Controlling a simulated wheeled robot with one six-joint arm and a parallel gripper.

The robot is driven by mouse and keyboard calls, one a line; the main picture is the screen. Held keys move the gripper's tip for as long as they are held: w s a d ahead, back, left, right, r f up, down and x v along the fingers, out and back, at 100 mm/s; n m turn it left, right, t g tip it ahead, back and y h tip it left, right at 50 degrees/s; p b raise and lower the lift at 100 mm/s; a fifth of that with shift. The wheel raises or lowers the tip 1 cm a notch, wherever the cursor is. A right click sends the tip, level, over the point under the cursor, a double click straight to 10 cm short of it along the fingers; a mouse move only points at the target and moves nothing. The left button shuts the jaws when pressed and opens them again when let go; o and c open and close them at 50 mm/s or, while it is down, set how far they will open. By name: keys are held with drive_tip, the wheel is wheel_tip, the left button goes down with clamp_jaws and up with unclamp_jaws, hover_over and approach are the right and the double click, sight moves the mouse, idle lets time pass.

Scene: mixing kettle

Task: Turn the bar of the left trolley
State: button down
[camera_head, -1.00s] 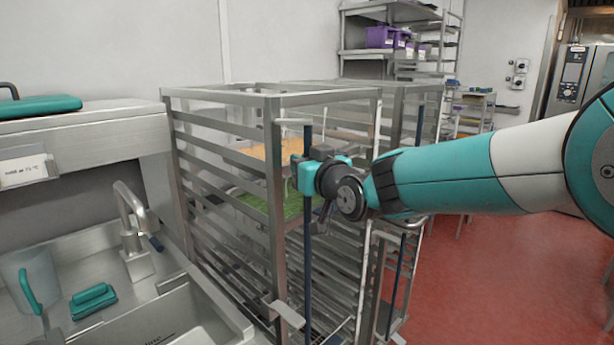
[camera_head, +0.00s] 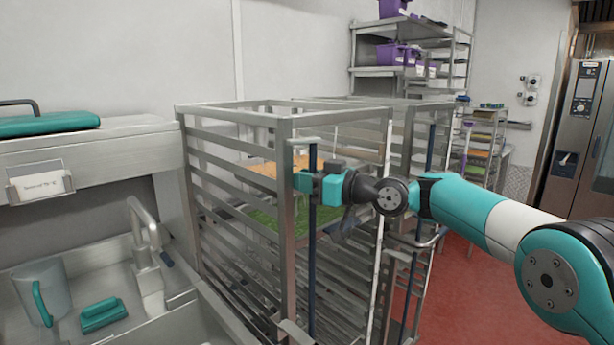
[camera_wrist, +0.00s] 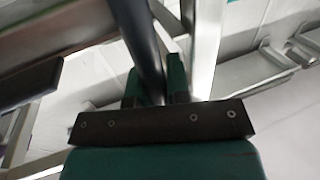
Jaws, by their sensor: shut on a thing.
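The left trolley (camera_head: 288,135) is a metal rack holding trays of orange and green food. Its dark blue upright bar (camera_head: 312,250) stands at the front, near the front corner post. My gripper (camera_head: 306,182) is shut on the bar in its upper part, reaching in from the right. In the wrist view the dark bar (camera_wrist: 143,40) runs between the two teal fingers (camera_wrist: 158,82). The fingers hide the part of the bar that they hold.
A second trolley (camera_head: 408,110) with its own dark bar (camera_head: 431,148) stands right behind. A sink counter with a tap (camera_head: 148,235), a jug (camera_head: 40,290) and a teal brush (camera_head: 101,313) lies at left. Red floor (camera_head: 465,290) is open at right.

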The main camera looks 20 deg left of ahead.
drive_tip(key=shift+a+g, duration=0.1)
drive_tip(key=shift+g, duration=0.2)
drive_tip(key=c, duration=1.1)
unclamp_jaws()
drive_tip(key=shift+f, duration=0.1)
